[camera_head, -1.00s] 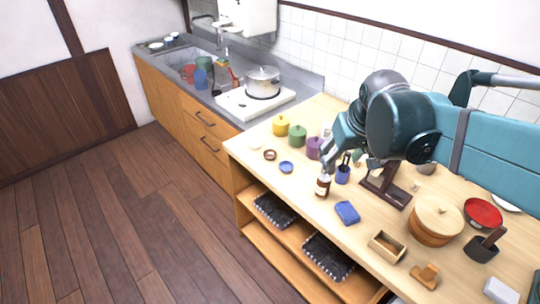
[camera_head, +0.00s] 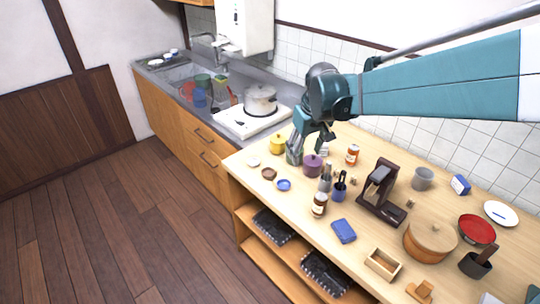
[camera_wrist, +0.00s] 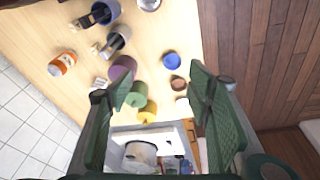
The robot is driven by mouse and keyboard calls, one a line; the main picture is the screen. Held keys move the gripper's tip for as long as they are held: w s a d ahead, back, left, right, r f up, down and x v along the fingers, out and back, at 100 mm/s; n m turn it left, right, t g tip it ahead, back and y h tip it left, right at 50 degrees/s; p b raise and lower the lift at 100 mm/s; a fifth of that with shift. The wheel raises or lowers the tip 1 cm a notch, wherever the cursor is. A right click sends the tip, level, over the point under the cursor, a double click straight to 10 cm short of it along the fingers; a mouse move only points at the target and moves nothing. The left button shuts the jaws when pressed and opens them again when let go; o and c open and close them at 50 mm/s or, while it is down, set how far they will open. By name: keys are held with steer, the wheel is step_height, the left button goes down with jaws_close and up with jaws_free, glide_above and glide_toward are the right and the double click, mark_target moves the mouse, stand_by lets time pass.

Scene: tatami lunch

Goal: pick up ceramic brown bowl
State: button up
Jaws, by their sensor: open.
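The small brown bowl (camera_head: 269,173) sits on the wooden counter, near its left end, beside a blue dish. It also shows in the wrist view (camera_wrist: 178,83), right of centre, near the right finger. My gripper (camera_head: 294,157) is above the counter, to the right of the bowl and farther back, over the green pot. In the wrist view my gripper (camera_wrist: 160,82) has its two fingers wide apart with nothing held. The green pot (camera_wrist: 137,94) and part of a yellow pot (camera_wrist: 147,110) show between the fingers.
A blue dish (camera_head: 284,185) and a pale dish (camera_head: 252,162) flank the bowl. A yellow pot (camera_head: 277,143) and purple pot (camera_head: 312,166) stand behind it. A brown bottle (camera_head: 319,205) is to the right. The counter's front edge is close to the bowl.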

steer(key=w+a+f+n+g+p, duration=0.1)
steer(key=w+a+f+n+p, duration=0.15)
steer(key=w+a+f, duration=0.55)
steer(key=n+g+p, duration=0.1)
steer(key=g+p, duration=0.1)
steer(key=p, duration=0.1)
glide_toward(268, 174)
steer(key=shift+s+a+r+h, duration=0.3)
steer(key=shift+s, duration=0.1)
steer(key=shift+f+b, duration=0.3)
steer(key=shift+f, duration=1)
steer(key=shift+f, duration=0.1)
steer(key=shift+w+d+f, duration=0.1)
steer(key=shift+w+f, duration=0.05)
steer(key=shift+f, duration=2.35)
steer(key=shift+c, duration=0.7)
